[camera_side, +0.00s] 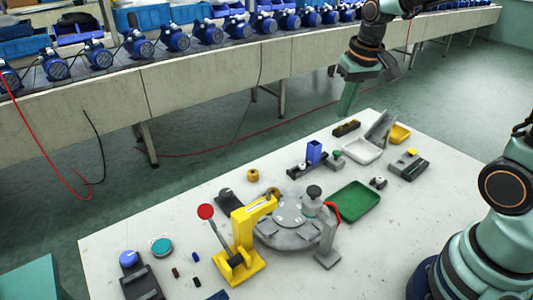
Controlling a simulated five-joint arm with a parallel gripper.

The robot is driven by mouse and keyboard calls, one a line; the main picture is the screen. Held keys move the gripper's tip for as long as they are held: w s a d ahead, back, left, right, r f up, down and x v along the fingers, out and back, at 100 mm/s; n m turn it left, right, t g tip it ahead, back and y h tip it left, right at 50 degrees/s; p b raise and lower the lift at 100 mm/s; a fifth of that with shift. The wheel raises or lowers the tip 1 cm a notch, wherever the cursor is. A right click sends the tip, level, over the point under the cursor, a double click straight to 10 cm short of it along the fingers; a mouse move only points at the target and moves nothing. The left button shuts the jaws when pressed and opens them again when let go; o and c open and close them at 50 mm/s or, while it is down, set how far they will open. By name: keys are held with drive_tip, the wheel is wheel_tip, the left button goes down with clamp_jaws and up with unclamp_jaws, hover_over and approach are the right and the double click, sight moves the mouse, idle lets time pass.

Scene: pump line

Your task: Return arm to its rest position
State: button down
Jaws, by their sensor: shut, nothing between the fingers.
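My gripper (348,98) is at the upper right of the side view, at the end of my arm. Its green fingers point down and are closed together, with nothing seen between them. It hangs in the air and appears beyond the far edge of the white work table (120,240), clear of everything on it. The upper part of my arm leaves the picture at the top right.
The table holds a yellow press (243,240) with a red-knobbed lever, a grey round fixture (275,232), a green tray (355,200), a white tray (362,150), a yellow bin (400,134) and small parts. Behind, a conveyor (200,75) carries several blue pumps (175,38).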

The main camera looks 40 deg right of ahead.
drive_tip(key=s+a+r+n+t, duration=0.3)
drive_tip(key=s+a, duration=0.3)
drive_tip(key=s, duration=0.3)
drive_tip(key=shift+s+a+r, duration=0.35)
drive_tip(key=shift+s+a, duration=0.05)
